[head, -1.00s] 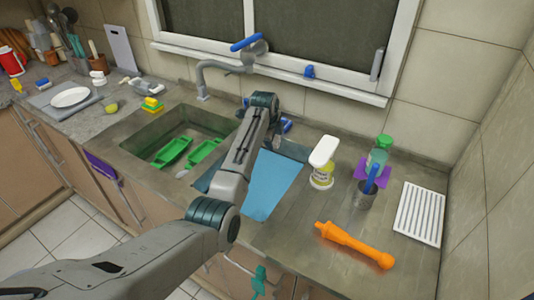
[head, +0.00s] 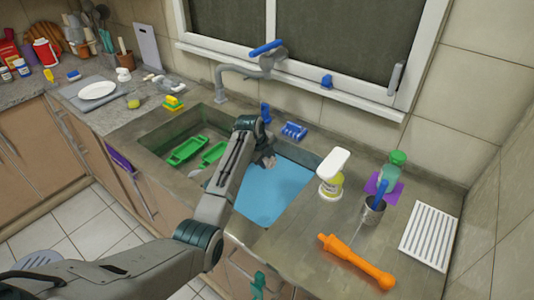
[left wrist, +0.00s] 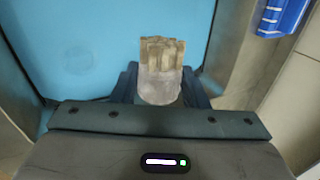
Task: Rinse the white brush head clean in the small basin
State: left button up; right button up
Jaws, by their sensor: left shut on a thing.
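The white brush head (left wrist: 160,85) shows in the left wrist view as a whitish block with brown-stained bristles at its far end. My left gripper (left wrist: 160,97) is shut on it, with a dark finger on each side. In the head view my left gripper (head: 266,158) is over the far left part of the small basin (head: 268,194), which has a blue surface inside. The brush head is mostly hidden by my arm there. I cannot tell whether the bristles touch the blue surface.
A larger basin with green trays (head: 188,150) lies to the left. The grey faucet (head: 240,72) stands behind. A blue brush-like item (head: 294,131) lies on the back ledge. A white-topped bottle (head: 331,178), a metal cup (head: 373,212) and an orange handle (head: 355,262) are to the right.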

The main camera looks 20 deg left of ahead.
pick_arm(q)
jog(key=shift+f+b, duration=1.65)
jog(key=shift+f, duration=0.2)
jog(key=shift+f+b, duration=3.5)
jog(key=shift+f, duration=2)
notch_tip(320, 180, down, 2)
jog(key=shift+f+b, duration=0.1)
jog(key=shift+b, duration=0.45)
jog(key=shift+f+b, duration=0.65)
jog(key=shift+f, duration=0.65)
jog(key=shift+w, duration=0.1)
